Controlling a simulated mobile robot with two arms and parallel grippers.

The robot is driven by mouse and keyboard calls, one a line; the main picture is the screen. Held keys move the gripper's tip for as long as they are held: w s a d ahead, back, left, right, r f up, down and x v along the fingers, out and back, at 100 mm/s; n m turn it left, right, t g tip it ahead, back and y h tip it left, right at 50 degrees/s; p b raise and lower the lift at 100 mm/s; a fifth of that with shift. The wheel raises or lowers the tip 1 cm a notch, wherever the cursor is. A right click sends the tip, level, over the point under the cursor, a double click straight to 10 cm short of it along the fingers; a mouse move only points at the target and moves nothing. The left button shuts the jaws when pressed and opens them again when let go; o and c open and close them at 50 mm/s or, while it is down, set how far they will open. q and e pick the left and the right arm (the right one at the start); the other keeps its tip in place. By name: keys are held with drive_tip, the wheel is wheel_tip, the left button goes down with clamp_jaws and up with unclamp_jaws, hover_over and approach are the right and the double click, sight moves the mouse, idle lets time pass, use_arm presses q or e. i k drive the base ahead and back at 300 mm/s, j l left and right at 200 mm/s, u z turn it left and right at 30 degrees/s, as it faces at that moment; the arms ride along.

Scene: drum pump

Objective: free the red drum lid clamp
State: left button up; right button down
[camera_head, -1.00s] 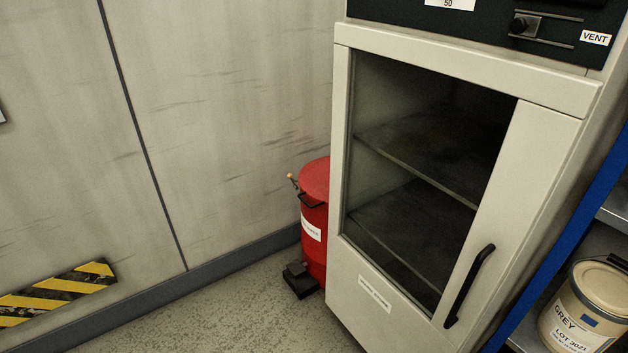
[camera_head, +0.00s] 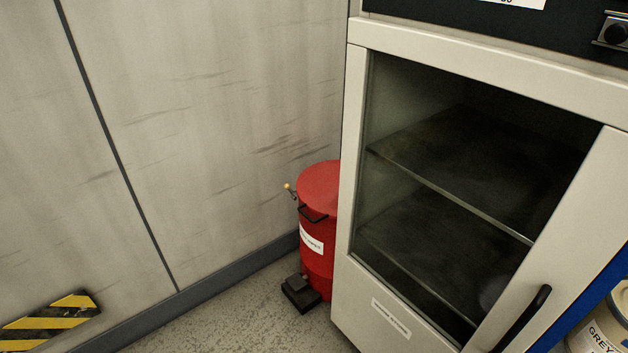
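A red drum (camera_head: 319,258) with a red lid (camera_head: 319,182) stands in the corner by the wall, partly hidden behind the cabinet. A small lever with a yellowish knob (camera_head: 288,188) sticks out at the left of the lid rim; I cannot tell whether it is the clamp. A black handle (camera_head: 312,213) is on the drum's front, above a white label (camera_head: 312,240). A black pedal-like block (camera_head: 301,293) is on the floor at its foot. Neither of my grippers is in view.
A cream cabinet (camera_head: 355,290) with a glass door, two dark shelves and a black door handle (camera_head: 524,318) fills the right. A yellow-black striped plate (camera_head: 50,322) is at lower left. The floor (camera_head: 225,318) before the drum is clear.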

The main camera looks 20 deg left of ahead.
sight(287, 186)
drive_tip(key=i+j, duration=0.15)
drive_tip(key=j, duration=0.25)
drive_tip(key=i+j+z, duration=0.1)
drive_tip(key=j, duration=0.3)
drive_tip(key=i+j, duration=0.25)
drive_tip(key=j, duration=0.15)
drive_tip(key=i+j+z, duration=0.1)
drive_tip(key=j, duration=0.3)
drive_tip(key=i+j, duration=0.2)
drive_tip(key=j, duration=0.2)
drive_tip(key=i+j+z, duration=0.1)
drive_tip(key=j, duration=0.3)
drive_tip(key=i+j, duration=0.2)
drive_tip(key=j, duration=0.25)
drive_tip(key=i+j+z, duration=0.1)
drive_tip(key=j, duration=0.3)
